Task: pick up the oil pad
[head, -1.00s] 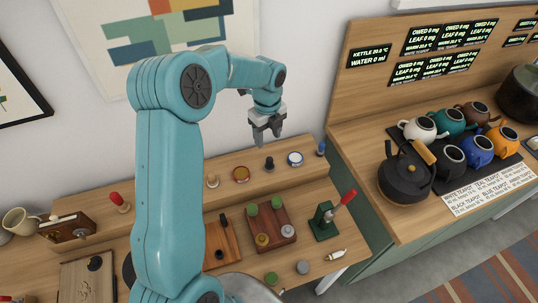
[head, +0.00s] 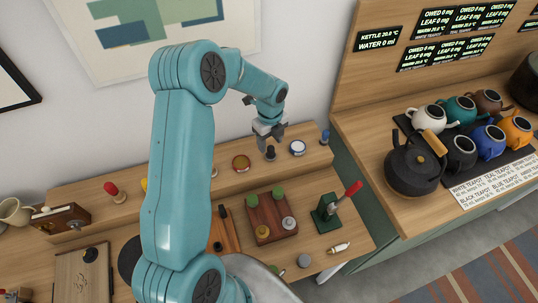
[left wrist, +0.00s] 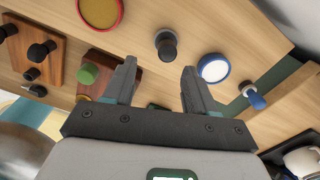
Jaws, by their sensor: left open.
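No label marks the oil pad, and I cannot tell for sure which thing it is. Two round pads lie on the raised back shelf: an amber one with a red rim (head: 241,162) and a white one with a blue rim (head: 297,147). In the left wrist view the red-rimmed pad (left wrist: 100,10) is at upper left and the blue-rimmed pad (left wrist: 213,68) is right of the fingers. My left gripper (head: 269,139) is open and empty above the shelf, over a dark knobbed piece (head: 270,154). That piece (left wrist: 166,46) shows between the fingertips (left wrist: 158,75). My right gripper is out of view.
A blue-topped piece (head: 324,137) stands right of the pads. Below are a brown block with knobs (head: 268,222) and a green press with a red handle (head: 327,213). A kettle (head: 413,167) and several teapots fill the right counter.

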